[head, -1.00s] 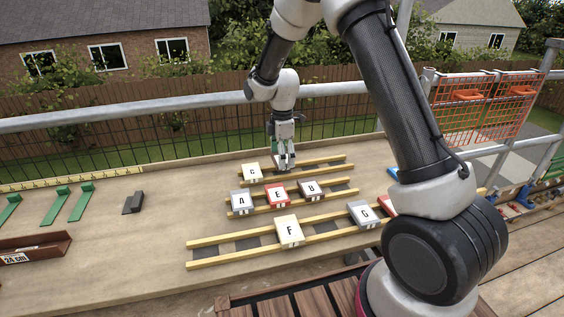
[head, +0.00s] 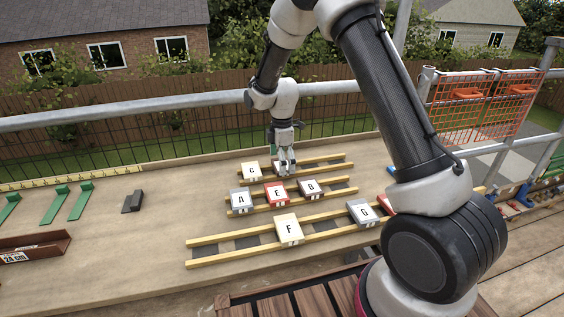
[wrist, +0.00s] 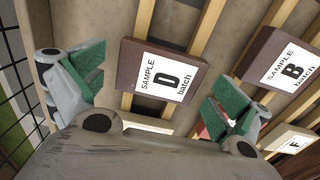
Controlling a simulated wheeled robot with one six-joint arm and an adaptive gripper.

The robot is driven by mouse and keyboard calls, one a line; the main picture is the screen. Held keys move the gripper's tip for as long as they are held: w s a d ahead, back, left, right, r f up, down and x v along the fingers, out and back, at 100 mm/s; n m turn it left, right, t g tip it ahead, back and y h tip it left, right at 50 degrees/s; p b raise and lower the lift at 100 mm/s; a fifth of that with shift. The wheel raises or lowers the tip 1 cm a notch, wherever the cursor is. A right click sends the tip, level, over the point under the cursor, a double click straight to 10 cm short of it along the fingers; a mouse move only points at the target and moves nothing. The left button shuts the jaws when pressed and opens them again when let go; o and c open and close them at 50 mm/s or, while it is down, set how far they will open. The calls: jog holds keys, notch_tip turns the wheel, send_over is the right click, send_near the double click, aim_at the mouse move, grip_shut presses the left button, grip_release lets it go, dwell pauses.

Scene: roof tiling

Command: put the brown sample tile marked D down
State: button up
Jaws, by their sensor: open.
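The brown tile marked D (wrist: 160,70) lies across the wooden battens (wrist: 210,40) in the wrist view. My gripper (wrist: 164,92) is open, with a green-padded finger on each side of the tile. There is a visible gap between the pads and the tile's edges. In the head view my gripper (head: 286,168) is low over the back row of battens (head: 325,166), right of the cream tile C (head: 251,171). Tile D is mostly hidden by the fingers there.
Tiles A (head: 240,200), E (head: 276,194) and B (head: 311,189) lie on the middle row, close in front. Tiles F (head: 289,230) and G (head: 363,213) lie on the front row. The bench's left-middle is mostly clear around a small dark block (head: 132,202).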

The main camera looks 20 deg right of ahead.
notch_tip(320, 180, up, 13)
jog(key=s+d+r+m+t, duration=0.1)
jog(key=s+d+r+m, duration=0.45)
jog(key=s+r, duration=0.3)
jog(key=s+d+r+m+t, duration=0.1)
jog(key=s+d+r+m, duration=0.1)
jog(key=s, duration=0.6)
jog(key=s+d+r+m+t, duration=0.1)
jog(key=s+d+m, duration=0.3)
jog(key=s, duration=0.5)
jog(key=s+d+r+m+t, duration=0.1)
jog(key=s+d+r+m, duration=0.1)
jog(key=s+m, duration=0.4)
jog(key=s+d, duration=0.1)
jog(key=s, duration=0.1)
jog(key=shift+s+d+r, duration=0.2)
jog(key=shift+s+r, duration=0.1)
jog(key=shift+r, duration=0.1)
